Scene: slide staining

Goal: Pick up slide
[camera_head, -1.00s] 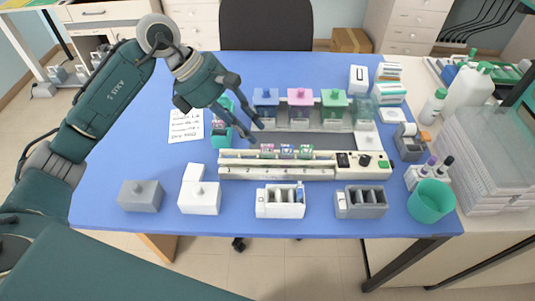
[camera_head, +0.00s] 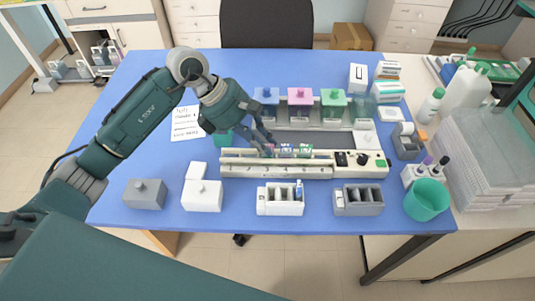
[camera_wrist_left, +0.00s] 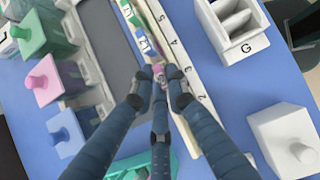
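The slides stand in a row in the long cream rack with numbered positions (camera_head: 240,172). A blue-labelled slide (camera_head: 286,150) and a green-labelled slide (camera_head: 305,150) show in the head view. They also show in the left wrist view, blue (camera_wrist_left: 144,42) and green (camera_wrist_left: 129,14). A pink-labelled slide (camera_wrist_left: 158,70) lies between my left gripper's fingertips (camera_wrist_left: 160,84). My left gripper (camera_head: 267,146) is low over the rack's left part, its fingers apart on either side of the pink slide. Contact with it cannot be made out. My right gripper is out of view.
Staining jars with blue (camera_head: 266,96), pink (camera_head: 300,97) and green (camera_head: 334,97) lids stand behind the rack. White (camera_head: 281,206) and grey (camera_head: 371,208) slotted holders and lidded boxes (camera_head: 201,203) stand in front. A green cup (camera_head: 428,200) is at right.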

